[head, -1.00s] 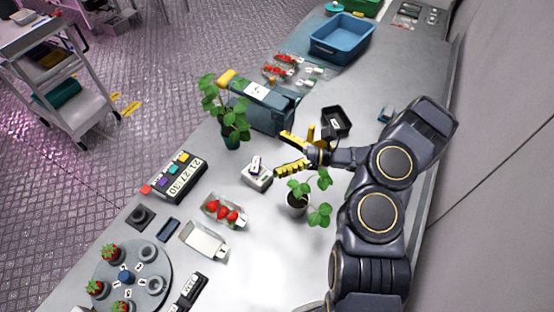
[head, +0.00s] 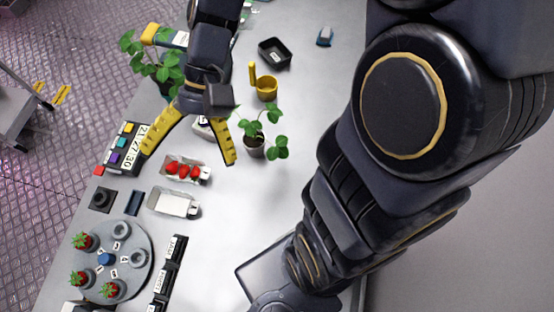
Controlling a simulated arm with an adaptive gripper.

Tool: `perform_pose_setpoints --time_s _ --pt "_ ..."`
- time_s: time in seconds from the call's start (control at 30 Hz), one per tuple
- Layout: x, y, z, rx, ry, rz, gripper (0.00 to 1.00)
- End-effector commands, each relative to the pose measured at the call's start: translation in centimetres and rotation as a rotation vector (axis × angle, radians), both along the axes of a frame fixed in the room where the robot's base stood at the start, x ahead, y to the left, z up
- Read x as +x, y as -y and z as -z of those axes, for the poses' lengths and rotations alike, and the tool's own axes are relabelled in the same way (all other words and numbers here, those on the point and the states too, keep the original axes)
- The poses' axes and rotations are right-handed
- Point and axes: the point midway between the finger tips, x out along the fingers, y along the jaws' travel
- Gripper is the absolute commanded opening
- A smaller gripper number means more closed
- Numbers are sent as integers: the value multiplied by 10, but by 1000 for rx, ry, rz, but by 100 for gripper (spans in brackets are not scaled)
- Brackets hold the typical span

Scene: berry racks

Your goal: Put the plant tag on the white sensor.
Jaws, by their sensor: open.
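I cannot make out the plant tag clearly now, as my gripper covers the top of the sensor.
A strawberry tray (head: 187,170), an empty white tray (head: 172,204) and a potted plant (head: 254,147) stand close by. A yellow cup (head: 266,89) and a black tray (head: 275,53) are farther back. A round turntable (head: 139,275) holds pots.

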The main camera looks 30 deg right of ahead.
Motion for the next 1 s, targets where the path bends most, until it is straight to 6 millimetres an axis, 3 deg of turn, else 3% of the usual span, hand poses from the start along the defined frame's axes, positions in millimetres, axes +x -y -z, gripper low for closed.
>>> perform_pose_setpoints --time_s 0.03,0.2,0.5,0.83,0.87,1.0 --pt "-15 5 -4 -64 59 -61 83" --pt "-54 35 -9 -272 226 -229 83" --pt "-85 79 -15 -499 396 -364 83" --pt "-87 84 -16 -519 410 -375 83" --pt "-87 83 -16 -518 409 -375 98" --pt "-84 65 -13 -433 391 -355 100"
